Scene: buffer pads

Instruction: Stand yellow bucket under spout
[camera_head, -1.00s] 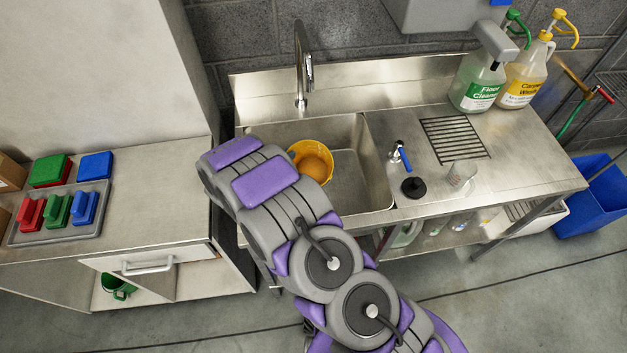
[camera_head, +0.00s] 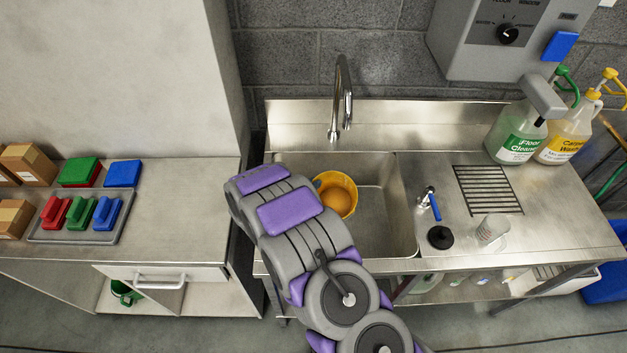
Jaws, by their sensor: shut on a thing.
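My purple and grey arm covers the bucket's left and lower side. My gripper is hidden behind the arm, so its jaws and any contact with the bucket cannot be seen. A grey wall dispenser (camera_head: 500,38) with a knob hangs at upper right. A grey spout-like part (camera_head: 542,96) shows below it, by the bottles.
Green-labelled (camera_head: 517,140) and yellow-labelled (camera_head: 566,140) bottles stand at the right. The drainboard holds a black plunger-like piece (camera_head: 440,237), a blue-handled valve (camera_head: 430,203) and a clear cup (camera_head: 492,229). A left counter (camera_head: 190,190) carries a tray of coloured brushes (camera_head: 80,228).

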